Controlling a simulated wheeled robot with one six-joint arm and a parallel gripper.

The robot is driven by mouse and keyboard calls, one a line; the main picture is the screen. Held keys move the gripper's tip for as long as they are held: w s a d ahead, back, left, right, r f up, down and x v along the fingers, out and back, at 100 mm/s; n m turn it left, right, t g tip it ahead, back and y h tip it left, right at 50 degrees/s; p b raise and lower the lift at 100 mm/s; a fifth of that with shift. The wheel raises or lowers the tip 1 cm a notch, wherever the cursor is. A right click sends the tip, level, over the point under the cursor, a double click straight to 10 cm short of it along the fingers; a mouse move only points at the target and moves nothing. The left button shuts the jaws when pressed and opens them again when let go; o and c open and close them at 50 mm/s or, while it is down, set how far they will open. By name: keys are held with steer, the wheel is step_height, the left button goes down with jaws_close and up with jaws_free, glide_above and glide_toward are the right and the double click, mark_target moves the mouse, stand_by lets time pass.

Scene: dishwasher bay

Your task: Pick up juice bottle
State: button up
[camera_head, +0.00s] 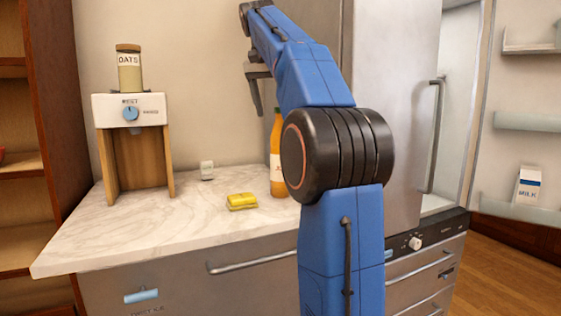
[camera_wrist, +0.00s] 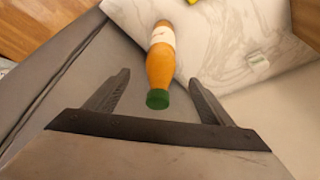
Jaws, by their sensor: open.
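The juice bottle (camera_head: 277,155) is orange with a pale label and stands upright on the marble counter; my arm hides part of its right side in the head view. In the wrist view the bottle (camera_wrist: 160,62) shows from above, its green cap (camera_wrist: 157,98) nearest me. My gripper (camera_wrist: 162,82) is open and empty, its two dark fingers spread to the left and right of the cap end, apart from it. In the head view my gripper (camera_head: 257,92) hangs above and a little left of the bottle.
A yellow sponge (camera_head: 241,201) lies on the counter (camera_head: 110,225) left of the bottle, with a small white box (camera_head: 207,170) behind. An oats dispenser (camera_head: 130,110) stands at the left. A tall steel fridge (camera_head: 390,120) is close at the right.

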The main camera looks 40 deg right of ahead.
steer(key=x, duration=1.1)
steer(key=shift+w, duration=0.1)
jaws_close()
